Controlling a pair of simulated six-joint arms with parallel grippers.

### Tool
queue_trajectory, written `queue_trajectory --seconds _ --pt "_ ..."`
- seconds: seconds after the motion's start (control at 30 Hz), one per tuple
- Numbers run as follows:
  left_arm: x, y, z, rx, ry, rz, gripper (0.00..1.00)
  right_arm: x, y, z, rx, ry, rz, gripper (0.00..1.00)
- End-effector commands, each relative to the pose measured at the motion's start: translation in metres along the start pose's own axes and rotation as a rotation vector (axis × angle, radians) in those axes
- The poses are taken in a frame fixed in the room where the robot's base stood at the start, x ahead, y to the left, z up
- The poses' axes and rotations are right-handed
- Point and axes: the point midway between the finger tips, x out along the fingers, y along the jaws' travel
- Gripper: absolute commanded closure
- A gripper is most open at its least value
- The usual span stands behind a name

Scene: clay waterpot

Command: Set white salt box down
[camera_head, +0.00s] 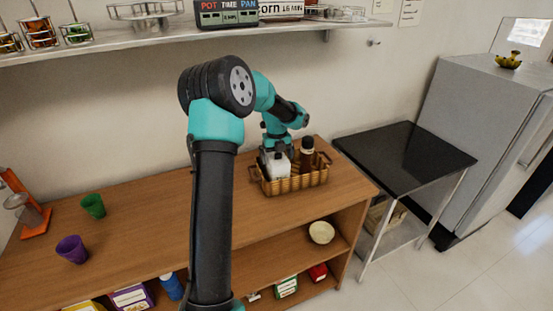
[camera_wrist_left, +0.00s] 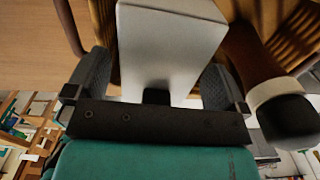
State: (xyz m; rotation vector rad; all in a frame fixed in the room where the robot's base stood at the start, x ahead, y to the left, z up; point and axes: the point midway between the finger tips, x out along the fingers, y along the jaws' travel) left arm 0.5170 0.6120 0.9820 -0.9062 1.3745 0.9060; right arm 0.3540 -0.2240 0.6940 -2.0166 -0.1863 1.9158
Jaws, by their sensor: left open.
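The white salt box (camera_head: 278,165) stands in the wicker basket (camera_head: 294,187) on the wooden counter. My left gripper (camera_head: 277,151) is directly above and around the box. In the left wrist view the pale box (camera_wrist_left: 168,45) lies between the two dark fingers of my left gripper (camera_wrist_left: 156,82). The fingers are open, one at each side of the box; whether they touch it is hard to tell. The box's underside is hidden by the basket wall. My right gripper is in neither view.
A dark brown bottle (camera_head: 307,156) stands in the basket right of the box; its cap (camera_wrist_left: 290,118) is close to the gripper's right finger. Green (camera_head: 93,206) and purple (camera_head: 72,249) cups stand on the left of the counter. A black table (camera_head: 405,155) stands to the right.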

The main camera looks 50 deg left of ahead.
Motion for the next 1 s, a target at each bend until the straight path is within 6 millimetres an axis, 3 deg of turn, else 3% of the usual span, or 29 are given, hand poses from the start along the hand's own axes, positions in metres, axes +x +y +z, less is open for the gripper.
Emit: queue_trajectory --seconds 0.53,0.7,1.0 --pt "-0.095 0.000 0.000 0.000 -0.002 -0.002 0.00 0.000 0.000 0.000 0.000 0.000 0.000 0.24" --pt "-0.109 0.000 0.000 0.000 -0.001 -0.001 0.00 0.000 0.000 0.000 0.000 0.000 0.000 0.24" --pt "-0.111 0.000 0.000 0.000 -0.001 0.000 0.00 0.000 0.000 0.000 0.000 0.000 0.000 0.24"
